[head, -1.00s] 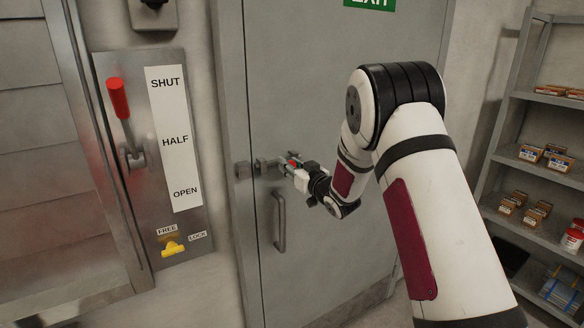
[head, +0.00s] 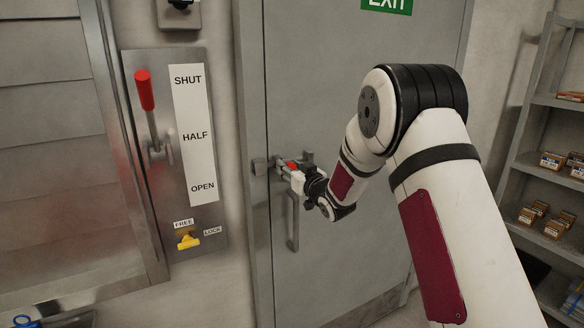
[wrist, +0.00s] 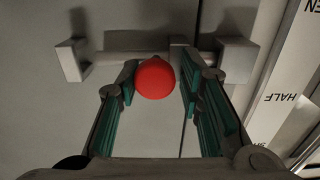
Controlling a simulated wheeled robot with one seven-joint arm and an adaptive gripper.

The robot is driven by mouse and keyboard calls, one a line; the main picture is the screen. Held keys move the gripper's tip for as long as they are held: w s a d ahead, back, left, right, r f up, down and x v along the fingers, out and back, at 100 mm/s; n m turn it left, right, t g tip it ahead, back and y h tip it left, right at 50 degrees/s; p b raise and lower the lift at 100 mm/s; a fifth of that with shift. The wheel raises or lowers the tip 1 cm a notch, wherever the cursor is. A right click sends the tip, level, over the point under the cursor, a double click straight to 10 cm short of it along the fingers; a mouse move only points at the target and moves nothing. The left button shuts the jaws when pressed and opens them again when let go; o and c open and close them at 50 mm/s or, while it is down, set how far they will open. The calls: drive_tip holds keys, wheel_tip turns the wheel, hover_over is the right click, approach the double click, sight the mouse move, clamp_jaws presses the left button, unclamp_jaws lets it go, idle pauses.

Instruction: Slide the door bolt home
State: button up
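The door bolt is a horizontal grey rod (wrist: 120,57) on the grey door, with a red knob (wrist: 155,78). In the wrist view the rod runs from an end bracket (wrist: 70,61) through a guide to the keeper block (wrist: 237,60) beyond the door seam. The rod appears to reach the keeper; its tip is not clear. My gripper (wrist: 158,82) has its fingers closed in on both sides of the knob. In the head view my gripper (head: 290,171) is at the bolt, with the keeper (head: 259,166) on the frame just left of it.
A door handle (head: 292,222) hangs below the bolt. Left of the door is a panel with a red-handled lever (head: 146,92) by the SHUT mark and a yellow latch (head: 187,239). Shelves (head: 552,165) with small boxes stand at the right.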

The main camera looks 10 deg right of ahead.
drive_tip(key=shift+o, duration=0.6)
drive_tip(key=shift+a, duration=0.2)
drive_tip(key=shift+d, duration=0.15)
drive_tip(key=shift+s+d, duration=0.1)
drive_tip(key=shift+s, duration=0.1)
drive_tip(key=v, duration=1.1)
drive_tip(key=shift+s, duration=0.3)
drive_tip(key=shift+r, duration=0.1)
